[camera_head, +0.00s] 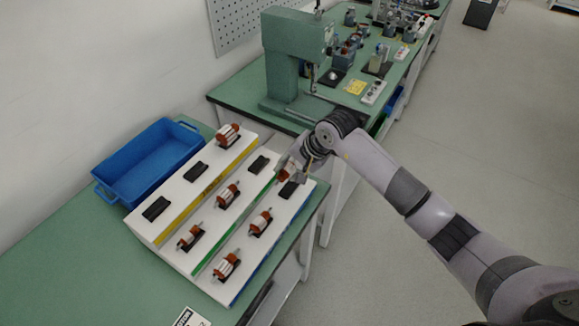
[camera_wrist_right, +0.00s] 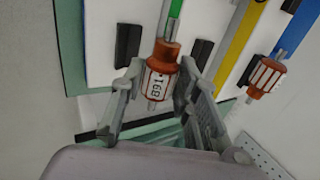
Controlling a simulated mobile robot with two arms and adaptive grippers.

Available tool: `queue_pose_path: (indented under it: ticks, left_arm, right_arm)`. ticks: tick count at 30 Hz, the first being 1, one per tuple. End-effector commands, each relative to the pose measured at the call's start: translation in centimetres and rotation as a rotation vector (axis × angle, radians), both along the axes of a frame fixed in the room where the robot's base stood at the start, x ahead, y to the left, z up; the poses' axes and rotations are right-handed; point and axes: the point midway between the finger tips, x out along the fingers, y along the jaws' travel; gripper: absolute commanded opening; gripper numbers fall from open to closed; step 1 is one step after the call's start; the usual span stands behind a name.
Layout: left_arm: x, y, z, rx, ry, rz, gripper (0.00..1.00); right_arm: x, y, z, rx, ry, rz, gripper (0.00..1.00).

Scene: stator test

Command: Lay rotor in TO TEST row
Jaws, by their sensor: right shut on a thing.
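My right gripper (camera_head: 289,173) is shut on an orange-and-white rotor (camera_head: 283,175) at the right end of the white stepped rack (camera_head: 165,236). In the right wrist view, the held rotor (camera_wrist_right: 161,72), with a printed number, sits between the two fingers (camera_wrist_right: 160,88) in line with the green stripe (camera_wrist_right: 174,10). Empty black cradles flank it, one on the left (camera_wrist_right: 128,45) and one on the right (camera_wrist_right: 200,53). The yellow-striped row has one rotor (camera_head: 229,134) and two empty cradles. The green and blue rows hold two rotors each. The stripe lettering is too small to read.
A blue bin (camera_head: 150,165) stands behind the rack on the green bench (camera_head: 60,265). A green press (camera_head: 290,60) stands on the farther bench beyond my gripper.

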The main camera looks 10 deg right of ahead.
Motion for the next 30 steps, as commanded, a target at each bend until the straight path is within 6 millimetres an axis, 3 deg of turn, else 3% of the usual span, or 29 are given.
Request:
queue_pose_path:
  ticks: [20, 30]
  left_arm:
    - [0.3, 0.1, -2.6, 0.001, -0.004, 0.002, 0.4]
    - [0.3, 0.1, -3.0, 0.001, -0.004, 0.001, 0.4]
  right_arm:
    - [0.0, 0.0, -4.9, 0.0, -0.001, 0.001, 0.0]
    - [0.0, 0.0, -4.7, -0.001, -0.004, 0.002, 0.0]
